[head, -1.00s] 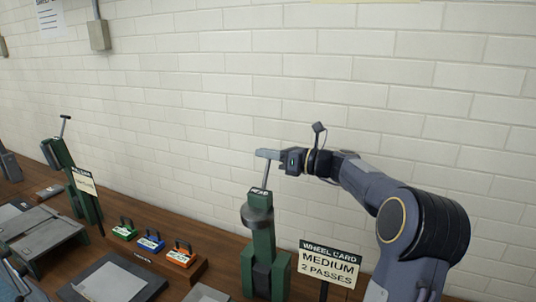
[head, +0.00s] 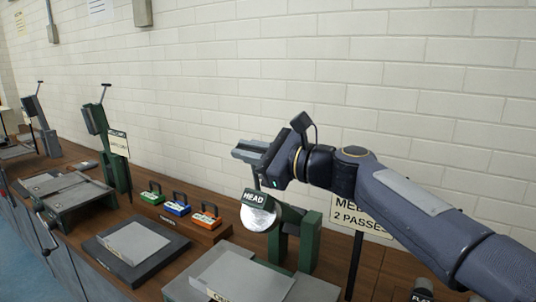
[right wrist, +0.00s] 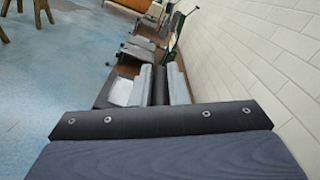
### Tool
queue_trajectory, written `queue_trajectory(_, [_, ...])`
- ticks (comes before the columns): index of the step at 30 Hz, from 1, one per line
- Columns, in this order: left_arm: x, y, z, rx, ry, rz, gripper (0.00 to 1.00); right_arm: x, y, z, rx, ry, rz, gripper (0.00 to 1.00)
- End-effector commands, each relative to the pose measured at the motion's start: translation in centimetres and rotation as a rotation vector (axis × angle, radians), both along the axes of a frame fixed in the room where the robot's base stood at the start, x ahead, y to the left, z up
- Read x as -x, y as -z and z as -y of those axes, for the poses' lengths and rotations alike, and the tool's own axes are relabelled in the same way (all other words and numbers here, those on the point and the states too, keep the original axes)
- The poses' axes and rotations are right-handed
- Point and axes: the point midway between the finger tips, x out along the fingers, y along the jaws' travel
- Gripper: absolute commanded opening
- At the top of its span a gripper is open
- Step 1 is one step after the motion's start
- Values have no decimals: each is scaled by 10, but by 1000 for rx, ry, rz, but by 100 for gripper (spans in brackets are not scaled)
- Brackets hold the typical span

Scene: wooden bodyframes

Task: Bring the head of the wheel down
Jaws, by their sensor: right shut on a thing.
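The wheel's head (head: 255,197) is a green block marked HEAD with a round pale wheel (head: 258,218) on its front. It is tilted forward on its green stand (head: 308,240), over the back of a grey plate. A thin lever rises from the head to my right gripper (head: 250,152). The gripper is shut on the lever's handle, and its fingers mostly hide the handle in the head view. In the right wrist view a dark handle bar (right wrist: 173,84) lies between the two grey fingers. My left gripper is not in view.
The grey plate (head: 245,275) lies in front of the stand. Three coloured handled blocks (head: 178,208) and another plate (head: 135,243) are to the left. A white brick wall runs behind.

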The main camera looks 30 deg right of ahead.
Motion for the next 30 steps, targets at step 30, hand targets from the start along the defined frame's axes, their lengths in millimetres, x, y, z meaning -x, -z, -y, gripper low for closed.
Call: queue_trajectory(30, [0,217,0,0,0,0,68,60,207,-116,611,2,319,0])
